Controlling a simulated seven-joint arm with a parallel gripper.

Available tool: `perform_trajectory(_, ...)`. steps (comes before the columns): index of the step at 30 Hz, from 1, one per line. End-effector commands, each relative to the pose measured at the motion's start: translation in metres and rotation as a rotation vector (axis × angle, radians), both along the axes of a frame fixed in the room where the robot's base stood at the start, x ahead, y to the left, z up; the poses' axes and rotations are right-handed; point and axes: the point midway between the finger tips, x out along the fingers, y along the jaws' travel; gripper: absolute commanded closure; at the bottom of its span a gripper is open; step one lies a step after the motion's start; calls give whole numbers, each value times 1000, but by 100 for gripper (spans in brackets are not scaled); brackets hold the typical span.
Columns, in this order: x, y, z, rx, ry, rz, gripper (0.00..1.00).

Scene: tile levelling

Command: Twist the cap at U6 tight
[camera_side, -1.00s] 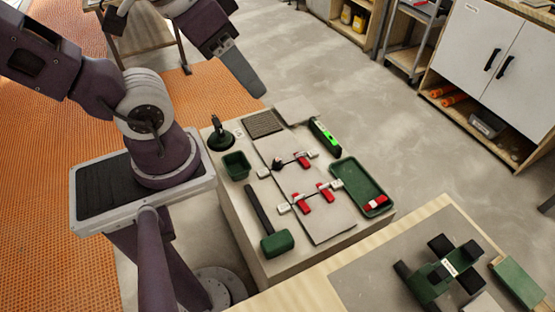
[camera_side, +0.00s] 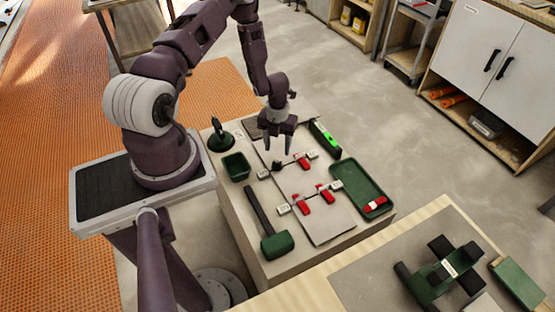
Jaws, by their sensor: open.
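A small dark cap (camera_side: 277,166) stands on the upper tile joint, beside a white label tag (camera_side: 264,174) too small to read, so I cannot confirm it is U6. My gripper (camera_side: 280,150) points down just above this cap, fingers spread and empty, apparently not touching it. Red wedges sit along the joints of the grey tiles (camera_side: 318,226): one on the upper joint (camera_side: 303,162), and two on the lower joint, a left one (camera_side: 302,206) and a right one (camera_side: 325,194). How tight the cap is cannot be seen.
A green tray (camera_side: 358,183) with a red wedge lies right of the tiles. A green level (camera_side: 325,138) lies behind it. A green mallet (camera_side: 277,244), a green bin (camera_side: 236,166) and a dark suction cup (camera_side: 220,139) are on the left. Another bench (camera_side: 360,255) stands in front.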

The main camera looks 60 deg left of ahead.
Motion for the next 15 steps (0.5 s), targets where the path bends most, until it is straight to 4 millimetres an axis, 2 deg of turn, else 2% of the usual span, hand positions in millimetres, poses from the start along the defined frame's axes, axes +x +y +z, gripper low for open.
perform_trajectory(9,-1,-1,-57,-2,2,4,50)
perform_trajectory(15,0,-1,-69,-1,1,0,50)
